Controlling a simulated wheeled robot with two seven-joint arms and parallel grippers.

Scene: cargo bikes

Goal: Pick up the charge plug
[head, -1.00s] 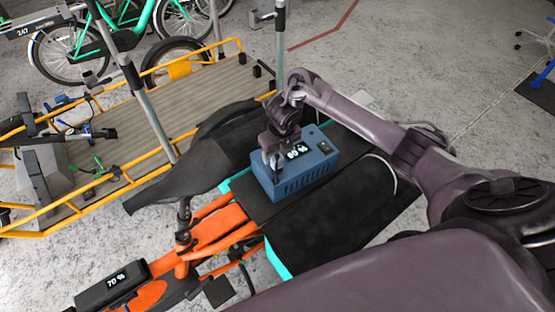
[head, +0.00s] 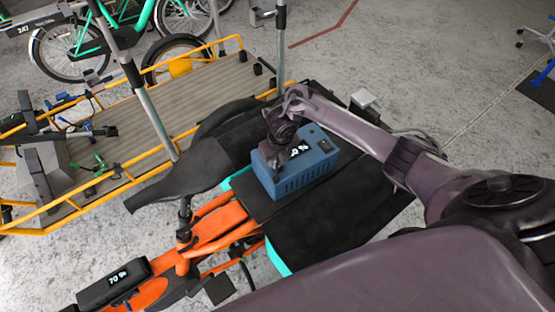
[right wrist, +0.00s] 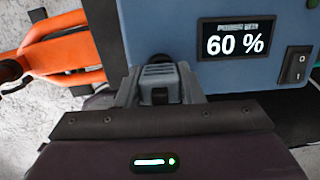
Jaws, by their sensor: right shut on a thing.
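The charge plug (right wrist: 159,72) shows in the right wrist view as a small grey ribbed body against the front of the blue power box (right wrist: 160,20). My right gripper (right wrist: 158,92) is shut on it, with one grey finger on either side. In the head view my right gripper (head: 272,160) is at the left part of the blue power box (head: 300,183) and hides the plug. I cannot tell whether the plug sits in a socket. The box's display (right wrist: 236,38) reads 60 %. My left gripper is not in view.
The box stands on the black deck (head: 335,225) of an orange cargo bike (head: 215,232). A black display (head: 113,284) reading 70 % is at lower left. A yellow-railed cargo bed (head: 140,110) lies behind, with grey posts rising from it. Open floor is at upper right.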

